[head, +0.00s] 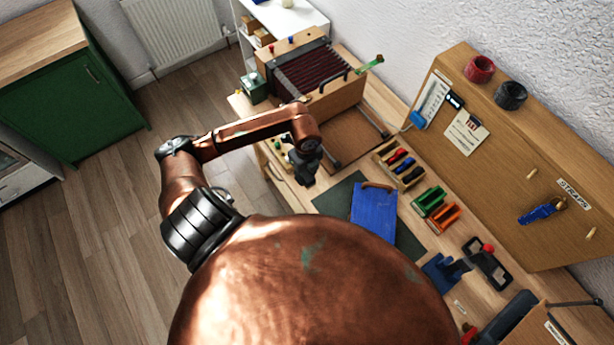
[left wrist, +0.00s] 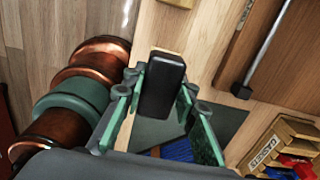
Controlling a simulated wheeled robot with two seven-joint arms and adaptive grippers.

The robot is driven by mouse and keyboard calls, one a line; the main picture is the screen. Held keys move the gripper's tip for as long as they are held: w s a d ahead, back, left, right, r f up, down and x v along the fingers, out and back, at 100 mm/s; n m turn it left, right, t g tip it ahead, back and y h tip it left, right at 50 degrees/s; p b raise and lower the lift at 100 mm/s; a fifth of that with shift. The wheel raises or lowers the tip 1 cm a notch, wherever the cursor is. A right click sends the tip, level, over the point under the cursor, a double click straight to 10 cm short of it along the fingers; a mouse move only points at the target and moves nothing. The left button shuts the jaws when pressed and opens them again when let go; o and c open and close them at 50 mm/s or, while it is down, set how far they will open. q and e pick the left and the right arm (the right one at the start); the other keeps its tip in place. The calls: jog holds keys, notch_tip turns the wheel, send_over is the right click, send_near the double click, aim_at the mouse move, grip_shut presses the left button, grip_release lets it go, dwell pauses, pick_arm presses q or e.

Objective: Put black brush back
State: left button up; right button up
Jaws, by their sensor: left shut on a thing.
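My left gripper (head: 305,168) is above the left part of the workbench (head: 285,190), beside the open wooden case. In the left wrist view its two green fingers (left wrist: 162,98) are closed on the sides of a black, rounded block, which I take to be the black brush (left wrist: 164,76). Its underside is hidden. In the head view the brush cannot be told apart from the dark gripper. A wooden rack (head: 398,164) with red, blue and black pieces stands to the right; its labelled corner shows in the left wrist view (left wrist: 268,150). My right gripper is not in view.
The wooden case (head: 315,85) and the upright tool board (head: 520,170) bound the bench at the back.

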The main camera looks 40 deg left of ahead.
aim_at(307, 174)
pick_arm(q)
jog(key=shift+w+a+f, duration=0.3)
jog(key=shift+w+f, duration=0.2)
jog(key=shift+f, duration=0.15)
jog(key=shift+w+a+f, duration=0.25)
jog(key=shift+w+f, duration=0.2)
jog(key=shift+f, duration=0.15)
jog(key=shift+f+p, duration=0.35)
jog(key=shift+f, duration=1.25)
jog(key=shift+f, duration=0.1)
jog(key=o, duration=1.1)
notch_tip(307, 174, up, 12)
jog(key=shift+r+b, duration=0.15)
jog(key=shift+b, duration=0.35)
